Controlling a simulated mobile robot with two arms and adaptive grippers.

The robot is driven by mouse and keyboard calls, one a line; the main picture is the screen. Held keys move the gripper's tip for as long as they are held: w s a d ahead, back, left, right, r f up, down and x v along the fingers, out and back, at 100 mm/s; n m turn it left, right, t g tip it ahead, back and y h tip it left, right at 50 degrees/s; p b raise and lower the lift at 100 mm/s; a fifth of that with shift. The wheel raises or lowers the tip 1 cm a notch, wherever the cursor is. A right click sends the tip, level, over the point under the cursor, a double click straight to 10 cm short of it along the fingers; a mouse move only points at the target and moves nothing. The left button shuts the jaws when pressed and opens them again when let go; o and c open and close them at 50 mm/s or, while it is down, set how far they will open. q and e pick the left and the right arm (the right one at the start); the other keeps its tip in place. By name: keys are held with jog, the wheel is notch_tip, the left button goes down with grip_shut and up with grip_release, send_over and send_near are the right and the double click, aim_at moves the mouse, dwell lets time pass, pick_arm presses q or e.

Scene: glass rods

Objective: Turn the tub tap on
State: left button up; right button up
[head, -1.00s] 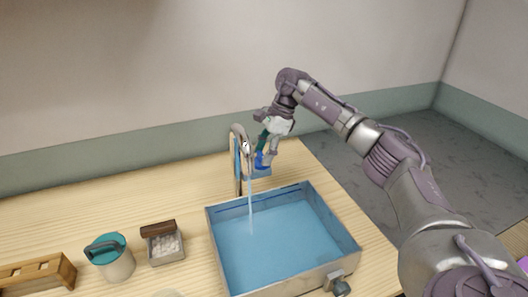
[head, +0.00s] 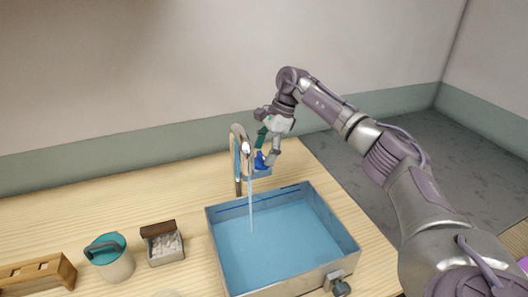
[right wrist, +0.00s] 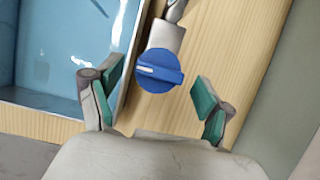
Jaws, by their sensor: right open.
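The tap's grey curved spout (head: 240,136) stands upright behind the tub (head: 350,254), and a thin stream of water (head: 251,208) runs from it into the tub. The blue tap knob (head: 260,161) sits to the right of the spout; it also shows in the right wrist view (right wrist: 158,72), with a white mark on its raised bar. My right gripper (head: 268,152) is at the knob. In the right wrist view its green-padded fingers (right wrist: 155,92) are apart, one on each side of the knob, with gaps showing. My left gripper is not in view.
The tub holds blue water and has a drain fitting (head: 340,287) at its front right. A teal-lidded pot (head: 116,268), a small box of white pieces (head: 164,248) and a wooden rack (head: 40,273) stand to the left.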

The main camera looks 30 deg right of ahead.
jog(key=w+v, duration=0.1)
jog(key=v, duration=1)
jog(key=shift+s+r, duration=0.3)
jog(key=shift+s, duration=0.2)
jog(key=shift+d, duration=0.15)
